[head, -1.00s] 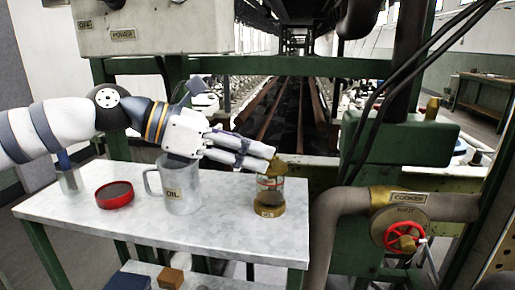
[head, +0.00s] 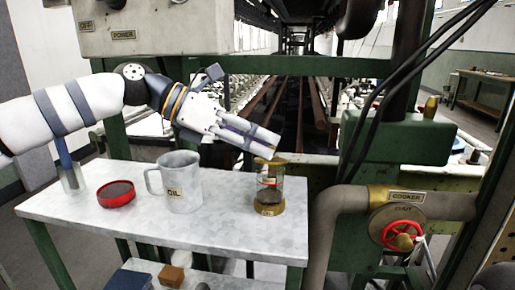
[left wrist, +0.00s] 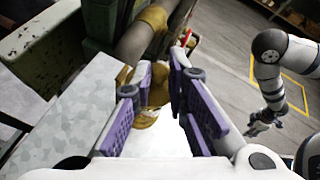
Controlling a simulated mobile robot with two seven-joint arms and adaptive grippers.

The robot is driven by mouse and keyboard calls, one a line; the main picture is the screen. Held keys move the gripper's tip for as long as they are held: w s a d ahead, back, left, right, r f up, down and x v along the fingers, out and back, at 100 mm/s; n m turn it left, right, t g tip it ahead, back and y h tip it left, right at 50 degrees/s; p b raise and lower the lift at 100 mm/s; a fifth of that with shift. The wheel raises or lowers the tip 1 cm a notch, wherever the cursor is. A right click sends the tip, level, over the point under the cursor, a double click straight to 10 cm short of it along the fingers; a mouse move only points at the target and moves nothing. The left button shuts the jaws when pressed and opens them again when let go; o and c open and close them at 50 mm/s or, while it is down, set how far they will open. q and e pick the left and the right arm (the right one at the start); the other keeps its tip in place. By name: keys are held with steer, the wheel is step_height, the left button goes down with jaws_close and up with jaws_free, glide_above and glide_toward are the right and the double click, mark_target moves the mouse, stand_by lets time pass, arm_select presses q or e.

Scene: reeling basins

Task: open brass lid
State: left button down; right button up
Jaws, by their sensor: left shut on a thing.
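The brass lid (head: 276,160) shows at the top of a small glass jar with a brass base (head: 268,208), at the right end of the metal table. My left gripper (head: 263,150) reaches in from the left, angled down, shut on the lid, its fingers partly covering it. The lid looks slightly raised above the glass; whether they still touch is unclear. In the left wrist view the purple-padded fingers (left wrist: 160,98) flank brass (left wrist: 145,118). My right gripper (left wrist: 262,122) shows small at the right there; its jaws are unclear.
On the table (head: 225,225) stand a metal OIL jug (head: 182,190) and a red-rimmed round tin (head: 116,194), left of the jar. A cooker pipe with a red valve wheel (head: 403,236) is at the right. Green machine frames stand behind the table.

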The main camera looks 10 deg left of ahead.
arm_select(q)
steer(key=shift+w+r+n+g, duration=0.45)
steer(key=shift+w+n+g, duration=0.15)
steer(key=shift+n+g, duration=0.1)
steer(key=c, duration=1.7)
jaws_free()
steer(key=shift+o, duration=0.2)
steer(key=shift+s, duration=0.1)
